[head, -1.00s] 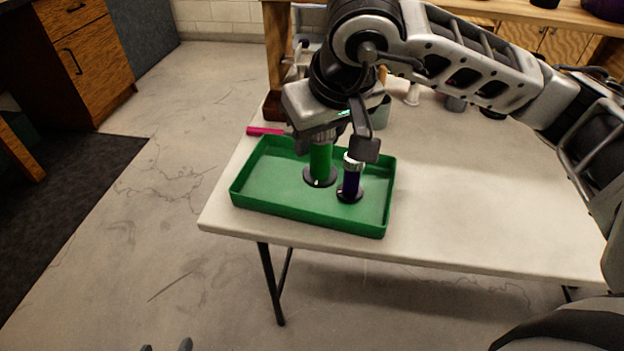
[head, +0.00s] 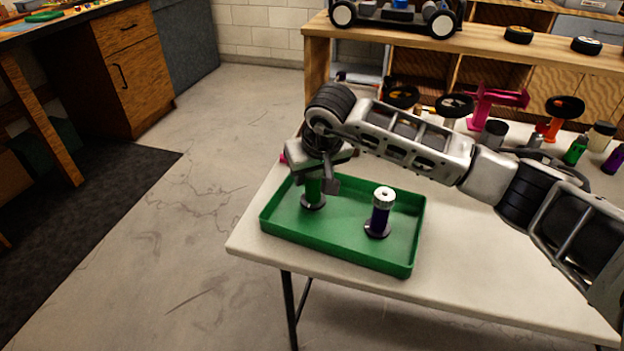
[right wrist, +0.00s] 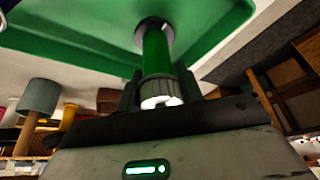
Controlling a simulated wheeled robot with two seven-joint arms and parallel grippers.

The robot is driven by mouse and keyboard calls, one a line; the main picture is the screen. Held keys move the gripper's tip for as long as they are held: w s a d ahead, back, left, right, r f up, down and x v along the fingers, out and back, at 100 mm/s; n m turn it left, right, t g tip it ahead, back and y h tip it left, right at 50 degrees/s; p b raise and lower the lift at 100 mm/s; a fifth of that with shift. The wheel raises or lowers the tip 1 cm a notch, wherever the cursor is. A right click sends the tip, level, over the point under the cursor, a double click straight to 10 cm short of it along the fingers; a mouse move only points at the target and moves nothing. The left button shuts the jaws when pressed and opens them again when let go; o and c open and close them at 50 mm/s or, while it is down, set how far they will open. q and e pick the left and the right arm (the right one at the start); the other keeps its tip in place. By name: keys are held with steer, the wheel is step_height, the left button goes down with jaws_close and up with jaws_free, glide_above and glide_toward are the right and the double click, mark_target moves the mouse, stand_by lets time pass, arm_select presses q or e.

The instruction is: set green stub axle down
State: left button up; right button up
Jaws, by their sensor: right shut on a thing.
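The green stub axle (head: 313,192) stands upright at the left end of the green tray (head: 345,251), its dark round flange low at the tray floor. I cannot tell for sure whether the flange touches the floor. My right gripper (head: 318,181) is shut on the axle's upper part from above. In the right wrist view the green shaft (right wrist: 157,52) runs from the pale end cap between the fingers (right wrist: 160,90) to the dark flange against the tray. My left gripper is not in view.
A purple stub axle (head: 380,211) with a silver top stands upright in the tray, right of the green one and apart from it. The tray sits at the white table's (head: 470,270) left front corner. Several coloured parts and wheels stand at the back, below a wooden shelf (head: 480,38).

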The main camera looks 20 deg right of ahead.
step_height(320, 180, down, 2)
steer(key=shift+f, duration=0.1)
steer(key=shift+f, duration=0.15)
steer(key=o, duration=1)
